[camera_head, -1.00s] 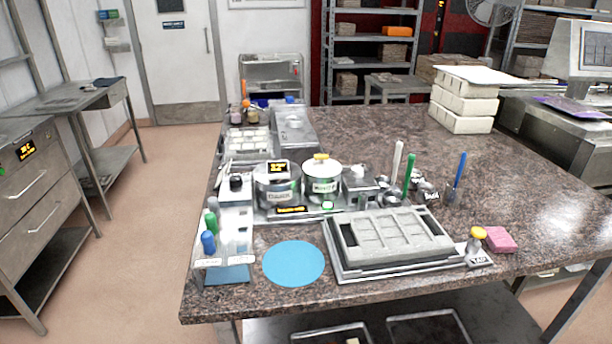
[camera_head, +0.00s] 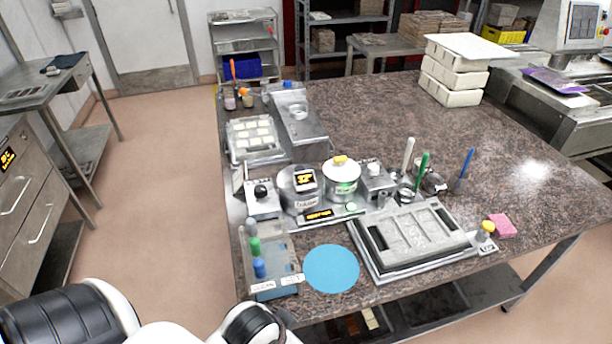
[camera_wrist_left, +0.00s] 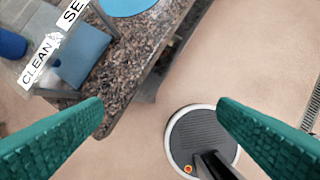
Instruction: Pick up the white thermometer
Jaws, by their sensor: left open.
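A white stick-like thing (camera_head: 408,153), which looks like the white thermometer, stands upright at the back right of the grey mould tray, beside a green one (camera_head: 421,166). Its lower end is hidden among small metal parts. My left gripper (camera_wrist_left: 160,104) is open and empty, its two teal fingers spread over the front edge of the table and the floor. In the head view my left arm comes in at the bottom left, well short of the white stick. My right gripper is not in view.
The mould tray (camera_head: 368,273), a blue disc (camera_head: 331,268), metal pots (camera_head: 300,186) and a rack with coloured handles (camera_head: 272,272) crowd the table's near side. A blue-handled tool (camera_head: 464,166) stands to the right.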

